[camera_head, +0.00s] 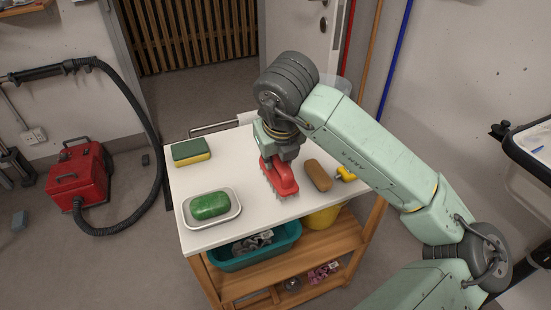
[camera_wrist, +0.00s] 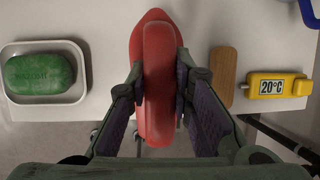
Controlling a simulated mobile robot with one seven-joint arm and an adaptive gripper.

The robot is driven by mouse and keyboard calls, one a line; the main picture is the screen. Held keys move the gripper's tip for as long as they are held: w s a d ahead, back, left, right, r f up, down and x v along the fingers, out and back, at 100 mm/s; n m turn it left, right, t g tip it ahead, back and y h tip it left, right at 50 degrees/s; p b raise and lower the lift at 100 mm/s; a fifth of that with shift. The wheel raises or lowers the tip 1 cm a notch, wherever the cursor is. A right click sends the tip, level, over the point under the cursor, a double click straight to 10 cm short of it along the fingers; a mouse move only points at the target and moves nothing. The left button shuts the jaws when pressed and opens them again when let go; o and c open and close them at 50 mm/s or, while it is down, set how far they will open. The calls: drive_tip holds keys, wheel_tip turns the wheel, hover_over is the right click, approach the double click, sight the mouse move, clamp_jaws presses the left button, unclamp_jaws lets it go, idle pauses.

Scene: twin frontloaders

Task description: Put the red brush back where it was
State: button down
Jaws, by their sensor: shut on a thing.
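The red brush (camera_head: 280,180) has a red body with pale bristles pointing down. It is over the white top of the cart (camera_head: 235,155), between the soap dish and a brown wooden block. My gripper (camera_wrist: 158,105) is shut on the red brush, with a finger on each side of its handle in the wrist view. In the head view the gripper is above the brush and hides part of it. The bristles look close to the cart top, but I cannot tell whether they touch it.
Green soap (camera_head: 210,205) lies in a white dish (camera_head: 233,214) at the front left. A green and yellow sponge (camera_head: 191,151) is behind it. The brown block (camera_head: 318,175) and a yellow thermometer (camera_wrist: 278,86) are to the right. A teal bin (camera_head: 230,263) is below.

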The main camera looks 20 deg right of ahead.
drive_tip(key=shift+w+d+f, duration=0.1)
drive_tip(key=shift+w+d, duration=0.05)
drive_tip(key=shift+w, duration=0.6)
wheel_tip(320, 180, down, 3)
drive_tip(key=shift+p, duration=0.65)
drive_tip(key=shift+f, duration=0.25)
drive_tip(key=shift+f+b, duration=0.15)
drive_tip(key=shift+b, duration=0.15)
drive_tip(key=c, duration=1.4)
unclamp_jaws()
drive_tip(key=shift+r, duration=0.2)
drive_tip(key=b+v, duration=0.1)
drive_tip(key=v, duration=1.1)
drive_tip(key=shift+b, duration=0.3)
